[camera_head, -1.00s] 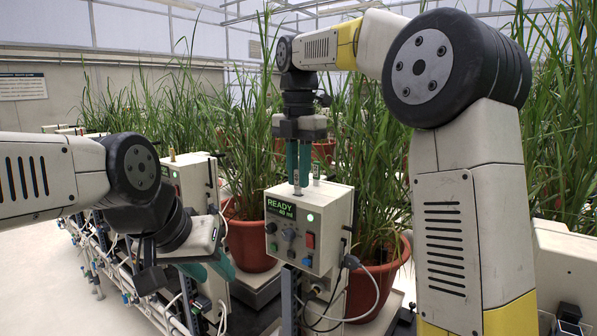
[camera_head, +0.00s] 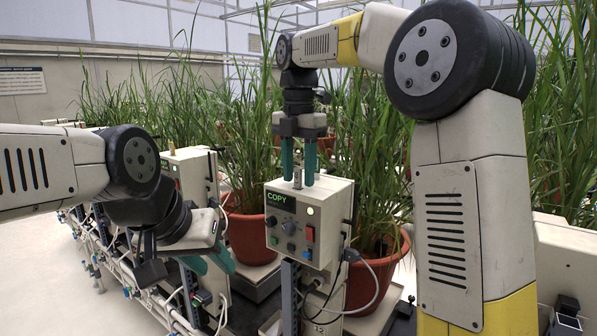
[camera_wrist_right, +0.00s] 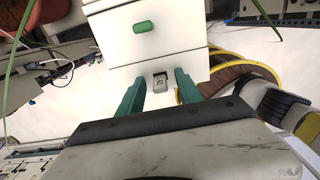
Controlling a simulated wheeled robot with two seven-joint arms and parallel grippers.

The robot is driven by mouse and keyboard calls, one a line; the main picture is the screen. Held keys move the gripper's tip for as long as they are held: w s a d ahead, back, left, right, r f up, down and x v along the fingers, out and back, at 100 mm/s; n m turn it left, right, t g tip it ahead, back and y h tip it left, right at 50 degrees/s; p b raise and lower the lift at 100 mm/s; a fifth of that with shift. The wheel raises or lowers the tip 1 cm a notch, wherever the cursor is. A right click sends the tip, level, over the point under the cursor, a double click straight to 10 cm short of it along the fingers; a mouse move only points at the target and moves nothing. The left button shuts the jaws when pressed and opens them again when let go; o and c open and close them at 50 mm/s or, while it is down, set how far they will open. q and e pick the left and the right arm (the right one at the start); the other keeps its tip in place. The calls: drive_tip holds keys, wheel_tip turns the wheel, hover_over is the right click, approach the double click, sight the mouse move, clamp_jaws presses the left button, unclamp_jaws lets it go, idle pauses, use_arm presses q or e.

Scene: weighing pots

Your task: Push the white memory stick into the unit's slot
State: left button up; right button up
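The unit (camera_head: 325,196) is a cream box with knobs, buttons and a dark screen on its front. The screen shows green text reading COPY. The memory stick (camera_head: 297,177) stands upright in the slot on top of the unit, its upper end sticking out. In the right wrist view its pale grey end (camera_wrist_right: 160,80) sits in the dark slot. My right gripper (camera_head: 298,181) is open, pointing down, with one teal finger on each side of the stick and a gap to each. My left gripper (camera_head: 214,268) hangs empty at the left, its teal fingers apart.
The unit sits on a grey post (camera_head: 290,296), with a grey cable (camera_head: 377,283) looping from its side. Potted grass plants stand behind and beside it, including a brown pot (camera_head: 252,238). A row of similar units and tubing runs along the left.

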drive_tip(key=shift+r, duration=3.9)
drive_tip(key=s+d+f+m+t+y, duration=0.1)
drive_tip(key=s+d+f+m+t, duration=0.25)
drive_tip(key=s+d+m, duration=0.7)
drive_tip(key=s+d+f+m+t, duration=0.1)
drive_tip(key=s+f+m, duration=0.3)
drive_tip(key=f+m, duration=0.3)
drive_tip(key=s+d+f+m+t+y, duration=0.1)
drive_tip(key=s+f+m, duration=0.4)
drive_tip(key=m, duration=0.5)
wheel_tip(320, 180, down, 2)
drive_tip(key=shift+s+d+m+t, duration=0.2)
drive_tip(key=shift+d+m+t, duration=0.15)
drive_tip(key=shift+d, duration=0.45)
